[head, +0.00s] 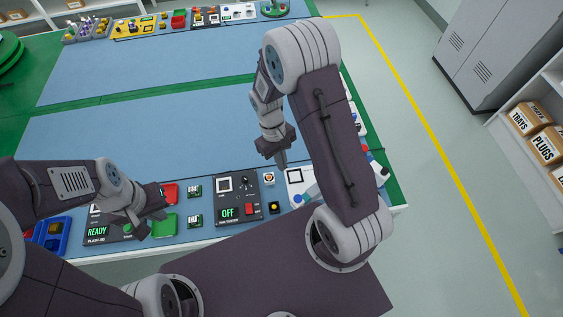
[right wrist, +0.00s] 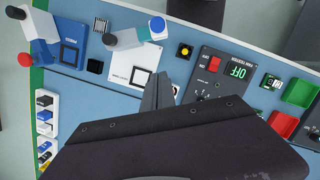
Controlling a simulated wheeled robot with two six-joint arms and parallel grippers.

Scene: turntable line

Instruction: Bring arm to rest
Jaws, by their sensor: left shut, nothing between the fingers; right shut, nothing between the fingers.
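My left gripper (head: 150,222) is at the lower left of the head view, above the near edge of the workbench (head: 130,143), close to a green tray (head: 164,226). It is shut and empty. My right gripper (head: 283,162) points down over the bench near its right end, behind my raised right arm. It is shut with nothing held. In the right wrist view its fingers (right wrist: 158,92) show together above the blue bench surface, close to a white panel with a black square (right wrist: 133,76). Whether the tips touch anything is hard to tell.
A tester showing OFF (head: 237,200) and a jig showing READY (head: 98,232) stand along the near edge. A red tray (head: 170,192) and small green boards (head: 195,190) lie between them. The bench middle is clear. Cardboard boxes (head: 545,146) stand on shelves at right.

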